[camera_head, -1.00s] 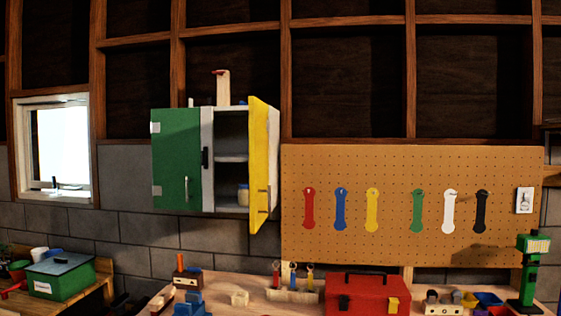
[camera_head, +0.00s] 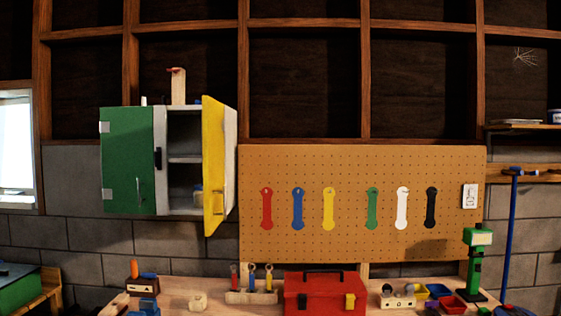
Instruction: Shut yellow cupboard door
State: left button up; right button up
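The yellow cupboard door (camera_head: 213,165) stands open on the right side of the wall cupboard (camera_head: 230,160), swung out toward me and seen at a steep angle. The cupboard's inside shows behind it, with a shelf (camera_head: 184,159) and a small jar (camera_head: 198,197) partly hidden by the door. Neither of my grippers shows in the head view.
A workbench (camera_head: 215,304) runs below, with a red toolbox (camera_head: 325,292), screwdrivers (camera_head: 252,278) in a holder and small bins (camera_head: 452,304). A pegboard (camera_head: 360,235) with coloured tools hangs right of the cupboard. The air in front of the cupboard looks clear.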

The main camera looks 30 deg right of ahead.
aim_at(213, 123)
jog(key=z, duration=0.65)
jog(key=i, duration=1.05)
jog(key=u, duration=1.05)
jog(key=k, duration=1.25)
jog(key=z, duration=0.25)
jog(key=i, duration=0.8)
jog(key=z, duration=0.05)
